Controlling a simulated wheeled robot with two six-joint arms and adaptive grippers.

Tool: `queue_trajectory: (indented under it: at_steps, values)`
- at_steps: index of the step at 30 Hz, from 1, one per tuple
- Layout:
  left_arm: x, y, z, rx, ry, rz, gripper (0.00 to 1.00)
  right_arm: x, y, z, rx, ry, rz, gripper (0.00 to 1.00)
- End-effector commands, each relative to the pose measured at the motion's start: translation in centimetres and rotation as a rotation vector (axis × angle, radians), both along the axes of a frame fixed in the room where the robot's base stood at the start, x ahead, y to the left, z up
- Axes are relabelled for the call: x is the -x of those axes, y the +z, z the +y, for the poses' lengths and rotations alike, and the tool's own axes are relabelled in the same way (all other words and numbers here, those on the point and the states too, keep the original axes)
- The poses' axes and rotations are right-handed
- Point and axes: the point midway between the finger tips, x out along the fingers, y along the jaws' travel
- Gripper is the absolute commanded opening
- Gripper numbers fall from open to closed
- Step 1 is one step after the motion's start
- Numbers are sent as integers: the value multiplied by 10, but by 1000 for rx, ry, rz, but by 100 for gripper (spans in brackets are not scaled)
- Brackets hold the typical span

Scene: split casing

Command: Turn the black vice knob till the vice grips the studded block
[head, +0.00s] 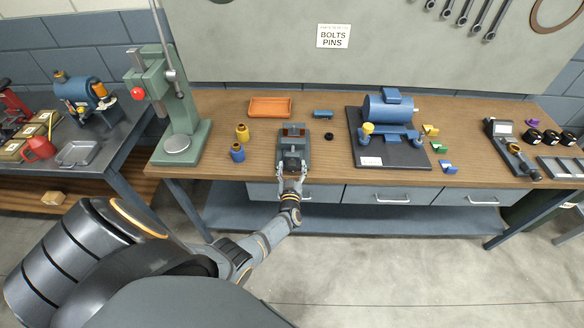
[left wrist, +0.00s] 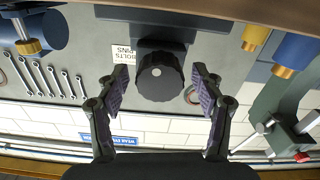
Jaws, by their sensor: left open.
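The grey vice (head: 294,142) stands near the front edge of the wooden bench, in the middle of the head view. A small orange-brown piece (head: 293,130) shows at its jaws; it is too small to make out studs or whether the jaws touch it. The black vice knob (left wrist: 160,76) is ribbed, with a pale dot on its face, in the left wrist view. My left gripper (left wrist: 160,88) is open, with one finger on each side of the knob and a gap at both sides. In the head view my left gripper (head: 292,173) is at the vice's front. My right gripper is not seen.
An orange tray (head: 270,107), a small blue piece (head: 323,114) and a black ring (head: 329,136) lie around the vice. Yellow (head: 242,133) and blue (head: 237,152) cylinders stand left. A blue motor on a dark mat (head: 398,155) is right; a green press (head: 188,140) stands left.

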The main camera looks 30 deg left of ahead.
Motion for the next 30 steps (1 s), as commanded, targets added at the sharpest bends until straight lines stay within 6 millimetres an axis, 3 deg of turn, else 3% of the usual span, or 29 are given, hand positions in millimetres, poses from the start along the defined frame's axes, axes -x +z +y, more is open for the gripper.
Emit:
queue_trajectory:
  at_steps: [8, 15, 21, 30]
  values:
    - [14, -2, -9, 2, -1, 2, 67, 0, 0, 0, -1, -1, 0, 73]
    - [62, -2, -38, 3, -1, 3, 67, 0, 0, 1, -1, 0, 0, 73]
    - [93, -1, -57, 2, 1, 1, 67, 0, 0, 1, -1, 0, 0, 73]
    - [103, 0, -63, -1, 0, 1, 67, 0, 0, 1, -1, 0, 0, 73]
